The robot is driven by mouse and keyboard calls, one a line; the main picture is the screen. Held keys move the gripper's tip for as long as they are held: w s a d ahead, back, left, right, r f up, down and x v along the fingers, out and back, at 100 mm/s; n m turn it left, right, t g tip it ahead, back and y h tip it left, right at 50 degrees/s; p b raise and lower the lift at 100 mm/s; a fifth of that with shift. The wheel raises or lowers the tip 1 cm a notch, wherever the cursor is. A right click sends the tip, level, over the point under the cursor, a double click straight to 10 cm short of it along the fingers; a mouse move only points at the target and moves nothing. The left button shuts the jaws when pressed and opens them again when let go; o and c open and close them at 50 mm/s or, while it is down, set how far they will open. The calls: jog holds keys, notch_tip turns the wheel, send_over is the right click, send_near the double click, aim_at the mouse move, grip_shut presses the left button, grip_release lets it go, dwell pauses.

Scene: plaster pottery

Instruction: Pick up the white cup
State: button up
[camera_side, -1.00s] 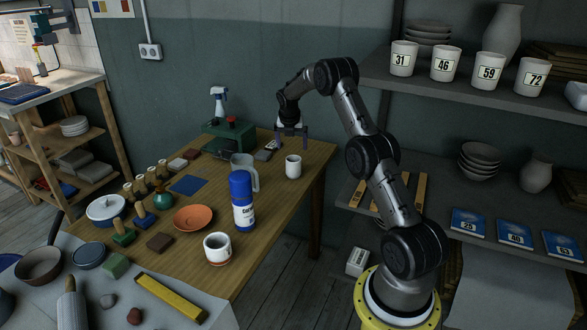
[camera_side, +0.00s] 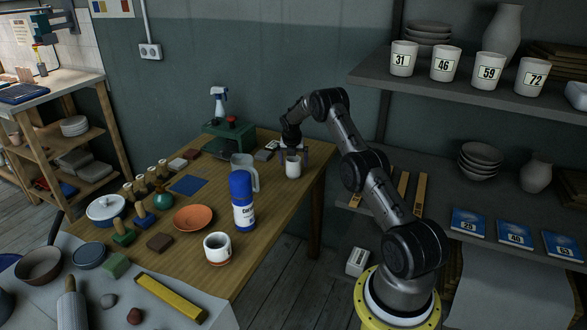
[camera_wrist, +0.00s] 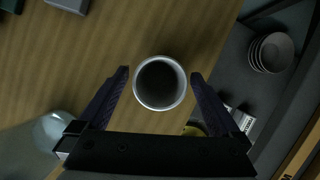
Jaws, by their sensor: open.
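The white cup (camera_side: 292,169) stands upright near the right edge of the wooden table. In the wrist view, the cup (camera_wrist: 160,101) is seen from above with its round rim and dark inside, between the fingertips. My gripper (camera_side: 293,157) is over the cup with its fingers pointing down, one on each side at about rim height. In the wrist view, my gripper (camera_wrist: 159,74) is open, with a gap between each finger and the cup. A second white cup (camera_side: 217,251), with a reddish base, stands at the front of the table.

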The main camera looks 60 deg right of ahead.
jog(key=c, duration=1.4)
